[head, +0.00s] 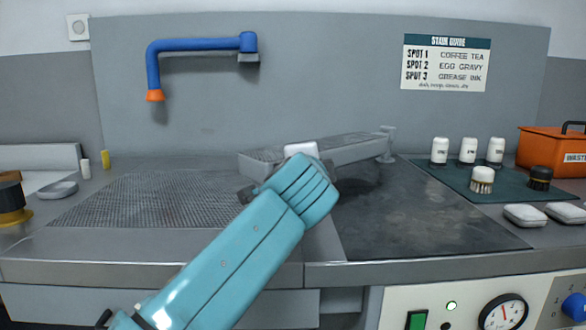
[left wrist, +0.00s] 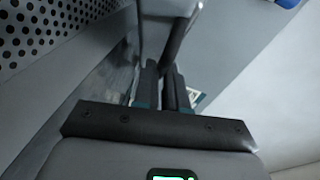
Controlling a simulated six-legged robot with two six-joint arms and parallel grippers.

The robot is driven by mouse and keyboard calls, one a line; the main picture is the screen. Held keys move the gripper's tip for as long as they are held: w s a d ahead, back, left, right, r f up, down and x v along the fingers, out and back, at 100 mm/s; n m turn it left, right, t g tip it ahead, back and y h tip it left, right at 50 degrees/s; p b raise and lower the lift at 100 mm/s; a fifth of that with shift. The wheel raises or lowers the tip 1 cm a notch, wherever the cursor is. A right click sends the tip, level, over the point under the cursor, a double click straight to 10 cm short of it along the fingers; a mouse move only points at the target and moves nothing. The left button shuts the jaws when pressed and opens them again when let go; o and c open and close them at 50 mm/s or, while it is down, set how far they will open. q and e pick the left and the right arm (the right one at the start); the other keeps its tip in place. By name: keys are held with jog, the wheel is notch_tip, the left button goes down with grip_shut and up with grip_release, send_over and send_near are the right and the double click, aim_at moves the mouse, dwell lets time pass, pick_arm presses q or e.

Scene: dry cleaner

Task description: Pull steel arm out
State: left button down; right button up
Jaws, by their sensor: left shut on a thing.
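The steel arm (head: 355,149) is a long grey bar above the worktop at the back middle. Its left part has a perforated top, and a small upright post stands at its right end. My teal left arm comes in from below and crosses in front of it; its wrist hides the bar's middle and most of the gripper. In the left wrist view my left gripper (left wrist: 163,78) has its dark fingers closed around a thin dark bar below a rounded grey part. A perforated grey surface (left wrist: 45,35) lies close beside them. My right gripper is not in view.
A perforated grate (head: 150,200) lies left, a dark plate (head: 420,210) right. A blue pipe with an orange nozzle (head: 155,96) hangs on the wall. Bottles, brushes and white pads stand right, near an orange bin (head: 545,150). A small dish (head: 57,189) sits left.

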pick_arm(q)
jog(key=shift+s+d+f, duration=0.2)
jog(key=shift+s+d, duration=0.25)
jog(key=shift+d, duration=0.25)
jog(key=shift+n+y, duration=0.3)
jog(key=shift+y, duration=0.1)
jog(key=shift+s+d+f, duration=0.1)
jog(key=shift+d+f, duration=0.05)
jog(key=c, duration=1.4)
grip_release()
jog(key=shift+o, duration=1.1)
jog(key=shift+s, duration=0.1)
jog(key=shift+r, duration=0.2)
jog(key=shift+r, duration=0.1)
